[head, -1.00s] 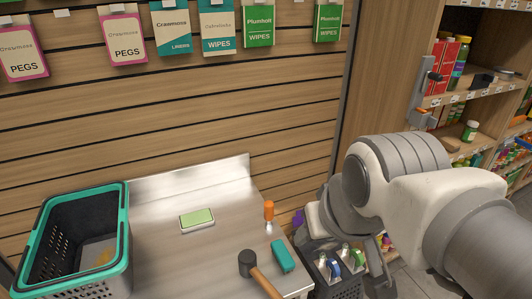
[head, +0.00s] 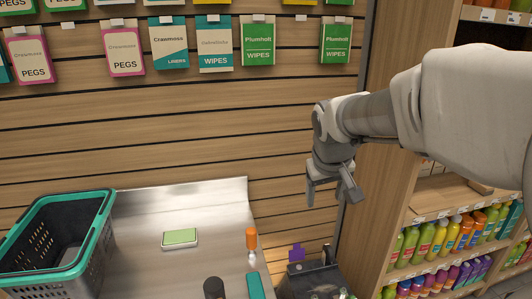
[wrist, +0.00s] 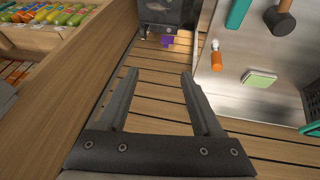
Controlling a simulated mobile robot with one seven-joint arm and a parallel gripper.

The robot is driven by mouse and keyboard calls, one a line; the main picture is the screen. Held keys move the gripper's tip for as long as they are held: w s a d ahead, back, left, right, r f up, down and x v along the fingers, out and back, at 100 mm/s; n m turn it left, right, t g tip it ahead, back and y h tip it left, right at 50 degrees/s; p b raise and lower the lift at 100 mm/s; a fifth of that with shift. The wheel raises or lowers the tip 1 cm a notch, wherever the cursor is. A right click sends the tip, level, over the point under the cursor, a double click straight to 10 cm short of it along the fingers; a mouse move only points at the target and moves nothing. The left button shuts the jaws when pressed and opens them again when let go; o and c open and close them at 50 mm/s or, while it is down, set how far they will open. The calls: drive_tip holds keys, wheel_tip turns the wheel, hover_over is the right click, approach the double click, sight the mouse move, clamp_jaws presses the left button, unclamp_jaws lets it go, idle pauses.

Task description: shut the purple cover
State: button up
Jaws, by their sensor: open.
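A small purple piece (head: 296,252), likely the purple cover, stands at the back left of a dark bin (head: 318,268) beside the counter's right end. In the wrist view the purple piece (wrist: 167,41) shows at the top, in front of the dark bin (wrist: 165,12). I cannot tell how far open the cover is. My gripper (head: 332,196) hangs above and slightly right of it, with its fingers apart and empty. In the wrist view my gripper (wrist: 158,74) also shows nothing between its fingers.
Shelves of bottles (head: 440,235) stand at right. The slatted wall (head: 200,130) is behind.

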drive_tip(key=w+f+b, duration=0.3)
drive_tip(key=w+f, duration=0.9)
drive_tip(key=y+b, duration=0.2)
drive_tip(key=b, duration=0.2)
approach(297, 245)
drive_tip(key=b+x, duration=0.3)
drive_tip(key=x, duration=0.5)
drive_tip(key=shift+w+f, duration=0.15)
drive_tip(key=shift+f, duration=0.05)
drive_tip(key=shift+c, duration=0.3)
clamp_jaws()
